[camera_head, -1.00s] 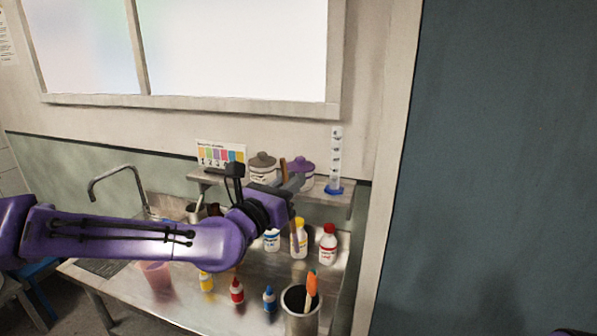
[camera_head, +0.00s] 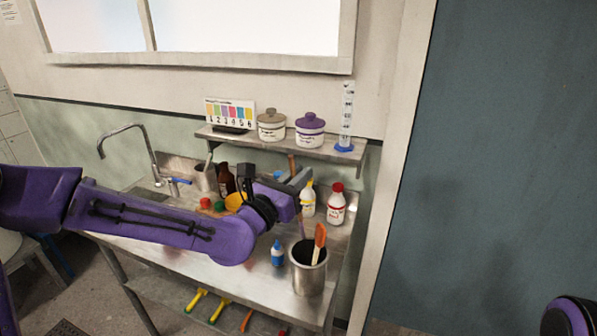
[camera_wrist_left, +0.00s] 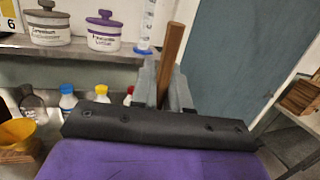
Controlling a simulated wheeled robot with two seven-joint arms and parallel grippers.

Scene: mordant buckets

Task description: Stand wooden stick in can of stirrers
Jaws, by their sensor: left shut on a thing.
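The wooden stick (camera_head: 292,163) is brown and upright in my left gripper (camera_head: 297,184), whose jaws are shut on it. In the left wrist view the stick (camera_wrist_left: 171,52) rises, slightly tilted, between the grey fingers (camera_wrist_left: 165,90). Its lower part shows below the gripper in the head view, near the far rim of the can. The can of stirrers (camera_head: 308,278) is a metal cylinder at the counter's front right, holding an orange-headed stirrer (camera_head: 319,240). I cannot tell whether the stick's lower end is over the can or behind it. My right gripper is out of view.
A red-capped bottle (camera_head: 337,205) and a yellow-capped bottle (camera_head: 308,200) stand behind the can. A small blue bottle (camera_head: 277,254) is left of it. The shelf (camera_head: 345,154) above holds two lidded jars and a measuring cylinder. A sink tap (camera_head: 130,130) is at left.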

